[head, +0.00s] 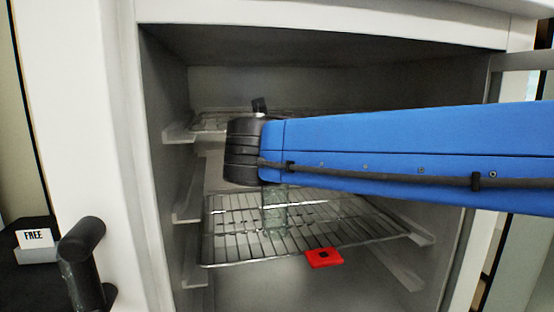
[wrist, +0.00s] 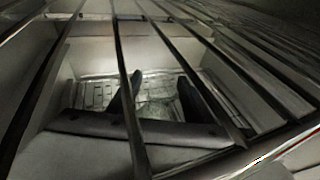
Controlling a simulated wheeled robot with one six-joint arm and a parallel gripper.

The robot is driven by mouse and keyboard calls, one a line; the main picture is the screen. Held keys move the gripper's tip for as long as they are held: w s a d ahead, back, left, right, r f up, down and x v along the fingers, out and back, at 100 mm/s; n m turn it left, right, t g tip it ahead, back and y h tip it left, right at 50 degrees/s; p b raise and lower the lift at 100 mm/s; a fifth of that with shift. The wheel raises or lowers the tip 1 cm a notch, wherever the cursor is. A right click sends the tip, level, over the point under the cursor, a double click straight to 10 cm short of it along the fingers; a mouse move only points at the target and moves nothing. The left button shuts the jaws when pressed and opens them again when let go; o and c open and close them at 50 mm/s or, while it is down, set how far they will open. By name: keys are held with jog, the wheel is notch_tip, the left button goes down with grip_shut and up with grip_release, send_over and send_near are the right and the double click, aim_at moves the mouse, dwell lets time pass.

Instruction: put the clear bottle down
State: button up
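A clear bottle (head: 276,212) shows faintly below my arm in the head view, upright, in front of or on the wire shelf (head: 222,254). I cannot tell whether its base touches the shelf. My arm reaches into the dryer from the right and hides the bottle's upper part and my gripper's fingers. In the wrist view, my gripper (wrist: 158,92) has its two dark fingers apart, with a pale, see-through shape, likely the clear bottle (wrist: 155,109), between them. Whether the fingers press on it is unclear. Dark bars cross this view in front of the fingers.
An upper wire shelf (head: 208,122) lies behind my arm, close to its height. A red tag (head: 324,258) hangs at the lower shelf's front edge. The chamber's left wall (head: 168,95) has shelf rails. A black handle (head: 82,262) and a "FREE" sign (head: 35,239) stand outside left.

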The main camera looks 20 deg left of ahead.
jog(key=v, duration=1.2)
jog(key=shift+r, duration=0.2)
jog(key=shift+s, duration=0.1)
